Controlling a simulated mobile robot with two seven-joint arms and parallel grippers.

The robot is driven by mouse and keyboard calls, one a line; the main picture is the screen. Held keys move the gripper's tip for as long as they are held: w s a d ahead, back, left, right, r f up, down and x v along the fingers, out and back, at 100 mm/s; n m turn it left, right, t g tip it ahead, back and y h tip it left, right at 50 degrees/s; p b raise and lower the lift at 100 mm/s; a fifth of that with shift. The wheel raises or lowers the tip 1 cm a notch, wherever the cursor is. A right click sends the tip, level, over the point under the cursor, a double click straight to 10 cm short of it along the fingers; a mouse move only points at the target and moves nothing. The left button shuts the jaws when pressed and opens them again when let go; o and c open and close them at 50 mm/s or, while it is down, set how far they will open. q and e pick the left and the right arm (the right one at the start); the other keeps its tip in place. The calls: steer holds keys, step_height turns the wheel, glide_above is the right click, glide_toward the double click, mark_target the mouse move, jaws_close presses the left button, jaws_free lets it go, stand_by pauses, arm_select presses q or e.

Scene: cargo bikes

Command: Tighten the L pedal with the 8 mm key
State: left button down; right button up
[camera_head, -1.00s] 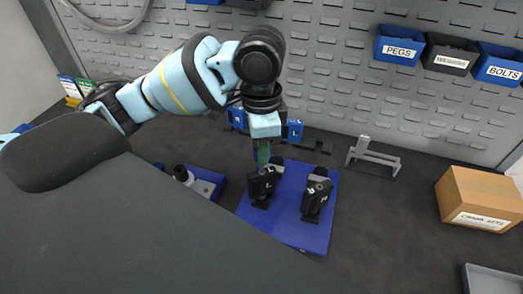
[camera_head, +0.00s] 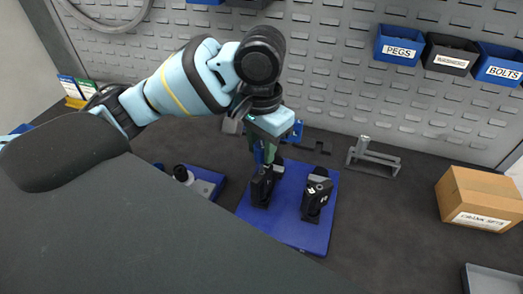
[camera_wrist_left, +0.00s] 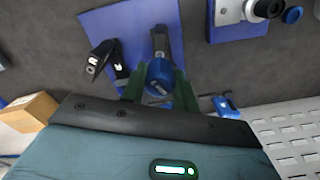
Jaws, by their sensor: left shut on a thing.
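My left gripper (camera_head: 262,150) points down over the blue mat (camera_head: 300,240), its green fingers shut on a blue-handled tool, seemingly the 8 mm key (camera_wrist_left: 160,74). In the left wrist view the key's round blue end sits between the fingers, in line with the black L pedal assembly (camera_wrist_left: 160,42). The L pedal assembly also shows in the head view (camera_head: 262,188), directly below the gripper. The contact between key and pedal is hidden. A matching black assembly marked R (camera_head: 317,195) stands to its right. My right gripper is not in view.
A blue tray with black and white parts (camera_head: 200,180) lies left of the mat. A grey metal stand (camera_head: 372,158) and a cardboard box (camera_head: 478,198) are to the right. Labelled bins (camera_head: 398,45) hang on the pegboard behind. Dark table between mat and box is clear.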

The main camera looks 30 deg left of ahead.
arm_select(q)
steer(key=shift+s+d+f+n, duration=0.1)
steer(key=shift+f+n, duration=0.25)
steer(key=shift+n, duration=0.25)
steer(key=shift+r, duration=0.2)
stand_by(0.4)
steer(key=shift+r, duration=0.45)
steer(key=m, duration=0.3)
steer(key=shift+r+m, duration=0.1)
steer(key=shift+m, duration=1.4)
